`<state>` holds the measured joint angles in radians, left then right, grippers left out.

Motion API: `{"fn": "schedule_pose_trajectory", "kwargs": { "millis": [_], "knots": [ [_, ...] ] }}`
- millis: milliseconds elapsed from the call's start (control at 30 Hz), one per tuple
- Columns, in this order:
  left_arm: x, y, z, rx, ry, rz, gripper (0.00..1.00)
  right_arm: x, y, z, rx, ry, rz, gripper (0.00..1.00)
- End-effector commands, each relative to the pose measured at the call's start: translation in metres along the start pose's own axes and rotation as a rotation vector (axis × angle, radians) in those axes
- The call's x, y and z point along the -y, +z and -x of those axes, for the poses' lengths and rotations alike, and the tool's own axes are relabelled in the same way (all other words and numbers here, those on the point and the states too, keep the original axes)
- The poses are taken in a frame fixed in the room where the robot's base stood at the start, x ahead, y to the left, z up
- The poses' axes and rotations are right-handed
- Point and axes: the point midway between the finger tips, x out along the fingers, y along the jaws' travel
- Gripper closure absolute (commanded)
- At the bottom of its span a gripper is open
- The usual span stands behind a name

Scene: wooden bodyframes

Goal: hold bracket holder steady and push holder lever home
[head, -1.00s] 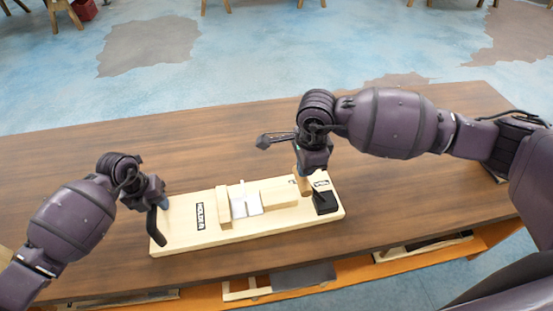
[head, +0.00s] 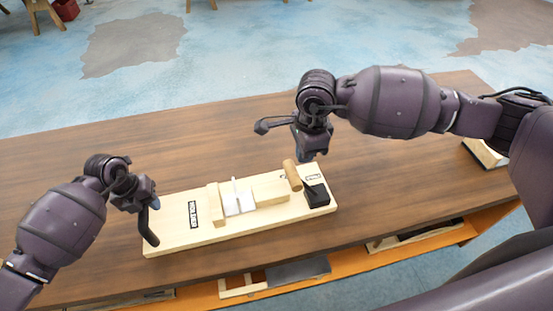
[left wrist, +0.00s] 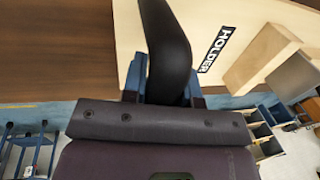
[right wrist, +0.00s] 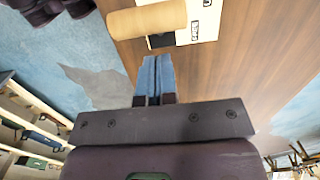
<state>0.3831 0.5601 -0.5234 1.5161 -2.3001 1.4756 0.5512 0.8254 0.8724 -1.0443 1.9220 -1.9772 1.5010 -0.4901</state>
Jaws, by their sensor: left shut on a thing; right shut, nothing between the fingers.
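The bracket holder is a pale wooden board (head: 180,235) with a HOLDER label, lying on the brown table; it also shows in the left wrist view (left wrist: 140,25). A white bracket (head: 238,203) stands between its wooden blocks. The lever's round wooden handle (head: 292,175) leans at the right end beside a black block (head: 316,195); the handle also shows in the right wrist view (right wrist: 147,19).
The table top (head: 110,150) is clear behind the board. Shelves with trays (head: 300,271) lie under the table's front edge. Another pale item (head: 485,152) lies at the table's right end.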

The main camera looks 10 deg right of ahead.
Motion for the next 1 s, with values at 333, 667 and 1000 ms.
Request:
{"fn": "schedule_pose_trajectory", "kwargs": {
  "millis": [333, 667, 1000],
  "knots": [
    [0.000, 0.001, 0.001, 0.002, 0.000, 0.000, 1.00, 0.001, 0.003, 0.069, -0.002, -0.004, 0.001, 1.00],
    [-0.001, 0.001, 0.001, 0.002, 0.002, 0.001, 1.00, 0.001, 0.005, 0.101, -0.002, -0.002, -0.001, 1.00],
    [-0.002, 0.001, 0.001, 0.002, 0.003, 0.002, 1.00, 0.001, 0.005, 0.103, -0.002, -0.002, -0.001, 1.00]
  ]
}}
